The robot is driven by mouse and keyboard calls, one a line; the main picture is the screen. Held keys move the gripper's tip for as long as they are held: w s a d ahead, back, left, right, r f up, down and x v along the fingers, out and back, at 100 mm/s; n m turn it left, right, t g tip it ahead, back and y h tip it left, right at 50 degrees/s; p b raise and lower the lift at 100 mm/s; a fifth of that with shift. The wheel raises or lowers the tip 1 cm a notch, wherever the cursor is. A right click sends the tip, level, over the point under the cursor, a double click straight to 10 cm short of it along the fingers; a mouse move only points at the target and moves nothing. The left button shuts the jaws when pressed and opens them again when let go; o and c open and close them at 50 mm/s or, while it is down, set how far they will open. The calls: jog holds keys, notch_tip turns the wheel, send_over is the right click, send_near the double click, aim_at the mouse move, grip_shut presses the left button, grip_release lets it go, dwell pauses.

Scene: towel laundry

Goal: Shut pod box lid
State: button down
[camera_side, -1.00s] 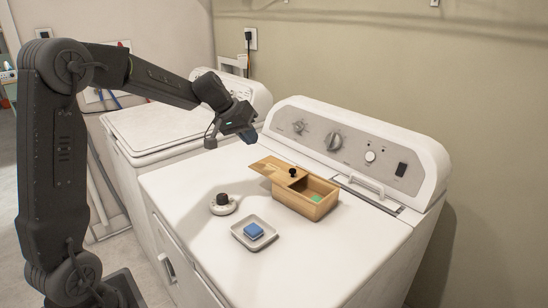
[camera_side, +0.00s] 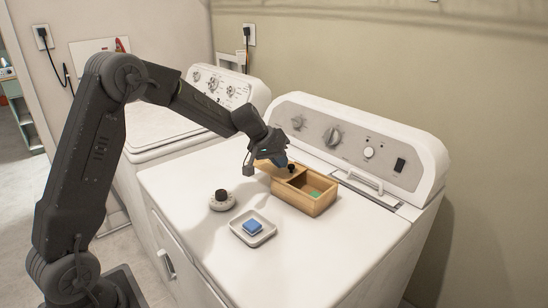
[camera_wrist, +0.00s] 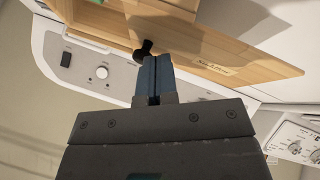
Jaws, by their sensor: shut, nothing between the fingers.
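The wooden pod box (camera_side: 306,194) stands on the white machine top, open at its right part, with a green pod (camera_side: 315,194) inside. Its wooden lid (camera_side: 265,169) is slid to the left and sticks out past the box; a black knob (camera_side: 291,168) stands on it. In the wrist view the lid (camera_wrist: 215,52) spreads beyond my fingers, and the knob (camera_wrist: 143,49) is just beyond and slightly left of the tips. My gripper (camera_side: 283,162) is shut and empty, low over the lid on the left side of the knob. Whether the tips touch the knob is unclear.
A white dish (camera_side: 252,230) with a blue block (camera_side: 252,226) sits in front of the box. The control panel (camera_side: 350,140) rises behind. The right front of the machine top is clear.

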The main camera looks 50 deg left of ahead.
jog(key=d, duration=0.7)
jog(key=w+d, duration=0.1)
jog(key=d, duration=0.3)
jog(key=shift+d, duration=0.25)
